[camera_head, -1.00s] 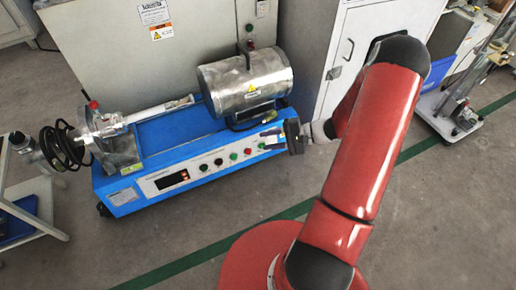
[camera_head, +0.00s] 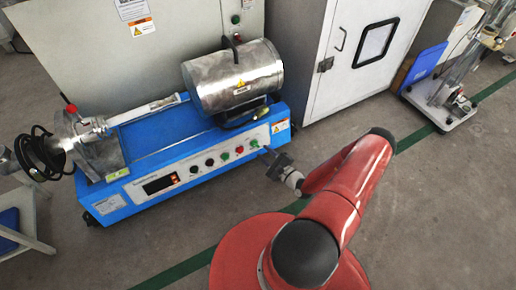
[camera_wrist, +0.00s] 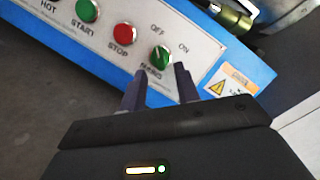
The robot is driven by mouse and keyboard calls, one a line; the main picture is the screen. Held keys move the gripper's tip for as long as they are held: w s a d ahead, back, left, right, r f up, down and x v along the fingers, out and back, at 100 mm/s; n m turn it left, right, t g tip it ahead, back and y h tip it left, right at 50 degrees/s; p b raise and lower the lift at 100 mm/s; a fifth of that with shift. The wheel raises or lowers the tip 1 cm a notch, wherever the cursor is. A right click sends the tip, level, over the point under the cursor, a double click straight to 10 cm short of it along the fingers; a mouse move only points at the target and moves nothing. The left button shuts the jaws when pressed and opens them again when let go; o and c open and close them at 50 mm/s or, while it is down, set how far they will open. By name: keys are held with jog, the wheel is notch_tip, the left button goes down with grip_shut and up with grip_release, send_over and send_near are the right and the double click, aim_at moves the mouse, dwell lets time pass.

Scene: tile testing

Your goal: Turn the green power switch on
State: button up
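The green power switch (camera_wrist: 161,56) is a round knob on the white control panel (camera_wrist: 207,47), between the printed OFF and ON labels. Its exact pointer angle is hard to read. In the head view the switch (camera_head: 254,143) is at the right end of the row of controls. My gripper (camera_wrist: 160,70) is open, with its two dark fingers apart just below the knob in the wrist view. Nothing is between the fingers except the view of the knob and panel; I cannot tell whether they touch. In the head view my gripper (camera_head: 266,154) is just right of the switch.
A red STOP button (camera_wrist: 124,35) and a green START button (camera_wrist: 87,10) sit left of the switch. The blue machine (camera_head: 160,133) carries a metal cylinder (camera_head: 225,82). A grey cabinet (camera_head: 330,85) stands behind at right. The floor in front is clear.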

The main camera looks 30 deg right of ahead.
aim_at(257, 146)
jog(key=shift+x, duration=2.2)
jog(key=c, duration=0.6)
jog(key=shift+m, duration=0.3)
jog(key=shift+s+a+m+h+p, duration=0.15)
jog(key=shift+m+h+p, duration=0.9)
jog(key=shift+m, duration=2.55)
jog(key=shift+w+a+m+h+p, duration=0.15)
jog(key=shift+m+h+p, duration=0.35)
jog(key=shift+m+h, duration=2.05)
jog(key=shift+s+a+m+h+p, duration=0.15)
jog(key=shift+m+p, duration=0.65)
jog(key=shift+m, duration=3.85)
